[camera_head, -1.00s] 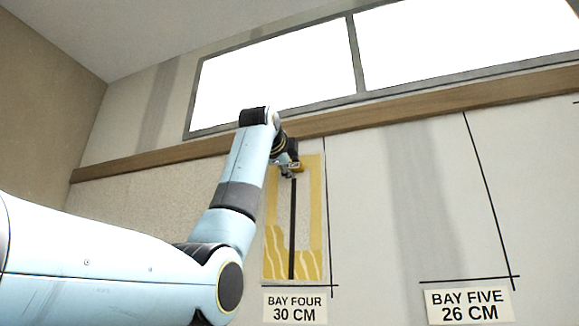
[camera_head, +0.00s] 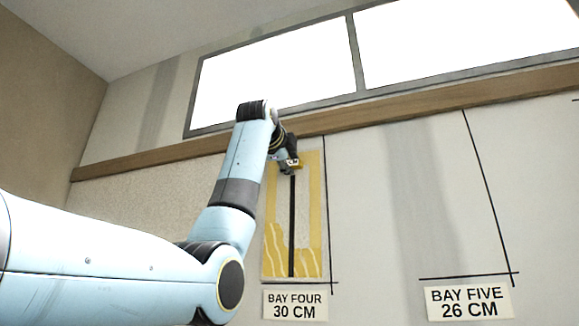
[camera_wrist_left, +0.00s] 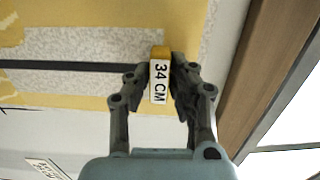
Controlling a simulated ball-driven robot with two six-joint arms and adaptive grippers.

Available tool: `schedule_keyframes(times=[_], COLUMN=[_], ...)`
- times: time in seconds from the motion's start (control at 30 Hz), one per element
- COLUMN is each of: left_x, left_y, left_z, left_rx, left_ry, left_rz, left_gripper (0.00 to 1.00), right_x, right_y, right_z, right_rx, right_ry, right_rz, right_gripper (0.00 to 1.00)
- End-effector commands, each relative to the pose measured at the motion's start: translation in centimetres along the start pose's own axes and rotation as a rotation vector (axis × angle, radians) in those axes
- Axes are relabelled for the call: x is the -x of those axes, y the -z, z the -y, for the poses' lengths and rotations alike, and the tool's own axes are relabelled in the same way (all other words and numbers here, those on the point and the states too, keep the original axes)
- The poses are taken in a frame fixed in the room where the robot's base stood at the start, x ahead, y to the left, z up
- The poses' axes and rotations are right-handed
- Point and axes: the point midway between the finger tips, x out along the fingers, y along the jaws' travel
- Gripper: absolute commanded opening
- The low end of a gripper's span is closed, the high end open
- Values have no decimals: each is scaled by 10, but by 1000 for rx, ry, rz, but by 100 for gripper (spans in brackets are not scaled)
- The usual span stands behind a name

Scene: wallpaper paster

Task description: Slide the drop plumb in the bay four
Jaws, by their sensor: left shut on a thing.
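The drop (camera_head: 307,262), a yellow-bordered wallpaper panel with a speckled pale middle and a wavy yellow lower part, hangs flat against the wall in bay four. A black strip (camera_head: 292,225) runs down its middle. Part of the drop's upper left is hidden by my arm. My right gripper is not in view.
A sign (camera_head: 295,305) reading "BAY FOUR 30 CM" is below the drop. Black marking lines (camera_head: 333,282) stand beside its lower right corner. A wooden rail (camera_head: 420,108) crosses above. The "BAY FIVE 26 CM" sign (camera_head: 468,303) is at right; that bay's wall is bare.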

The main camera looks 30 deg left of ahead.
Motion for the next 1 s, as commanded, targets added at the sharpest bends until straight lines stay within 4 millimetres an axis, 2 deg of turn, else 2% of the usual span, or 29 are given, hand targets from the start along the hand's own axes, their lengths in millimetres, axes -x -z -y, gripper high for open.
schedule_keyframes(times=[0.5, 1.0], left_x=[17, 19], left_y=[-1, -1], left_z=[0, 1], left_rx=[0, 0], left_ry=[2, 3], left_rz=[-1, 0], left_gripper=[0, 0], right_x=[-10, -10], right_y=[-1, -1], right_z=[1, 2], right_rx=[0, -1], right_ry=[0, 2], right_rz=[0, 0], right_gripper=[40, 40])
